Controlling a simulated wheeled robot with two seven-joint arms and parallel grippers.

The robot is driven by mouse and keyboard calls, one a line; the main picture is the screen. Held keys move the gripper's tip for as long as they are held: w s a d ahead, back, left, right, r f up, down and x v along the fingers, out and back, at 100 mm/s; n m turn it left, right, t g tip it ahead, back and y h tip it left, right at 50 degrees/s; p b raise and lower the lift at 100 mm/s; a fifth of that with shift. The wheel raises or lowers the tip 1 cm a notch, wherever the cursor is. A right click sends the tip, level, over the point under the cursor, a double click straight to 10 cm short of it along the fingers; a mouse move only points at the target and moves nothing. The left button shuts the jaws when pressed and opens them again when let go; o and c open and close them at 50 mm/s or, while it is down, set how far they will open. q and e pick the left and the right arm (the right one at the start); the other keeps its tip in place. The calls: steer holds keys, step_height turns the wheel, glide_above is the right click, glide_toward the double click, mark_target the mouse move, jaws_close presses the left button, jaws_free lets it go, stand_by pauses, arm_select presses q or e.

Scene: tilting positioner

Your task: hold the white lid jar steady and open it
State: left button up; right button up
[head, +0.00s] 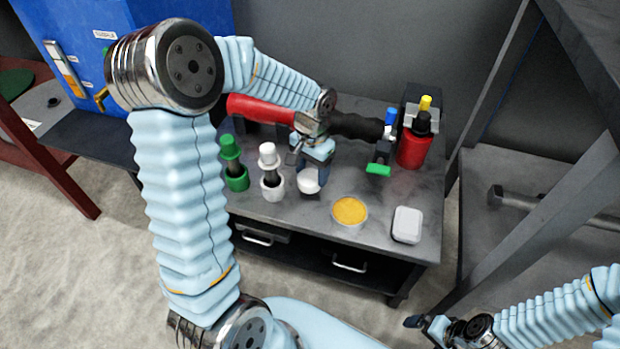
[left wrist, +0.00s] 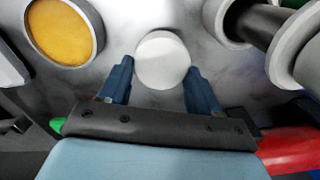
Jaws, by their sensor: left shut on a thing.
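The white lid jar (head: 308,184) stands on the dark grey worktop, and its round white lid faces up in the left wrist view (left wrist: 163,60). My left gripper (head: 314,168) comes down on it from behind and is shut on it. In the left wrist view its two blue fingers (left wrist: 158,86) lie on either side of the jar. The jar's body is mostly hidden under the lid and by the fingers. My right gripper (head: 430,325) is low at the right, off the worktop and away from the jar; its jaw opening is unclear.
A white-capped holder (head: 270,172) and a green one (head: 233,163) stand left of the jar. An open tin with orange contents (head: 349,211) and a white box (head: 408,224) stand to the right. A red bottle (head: 413,147) and red-and-black tool (head: 255,108) are behind.

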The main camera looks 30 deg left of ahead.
mark_target(310, 172)
arm_select(q)
steer(key=shift+a+f, duration=0.25)
steer(key=shift+f, duration=0.1)
steer(key=shift+w+a+f, duration=0.1)
steer(key=shift+f, duration=1.5)
steer(key=shift+f+b, duration=0.1)
steer(key=shift+b, duration=0.2)
steer(key=shift+f, duration=0.15)
steer(key=o, duration=1.2)
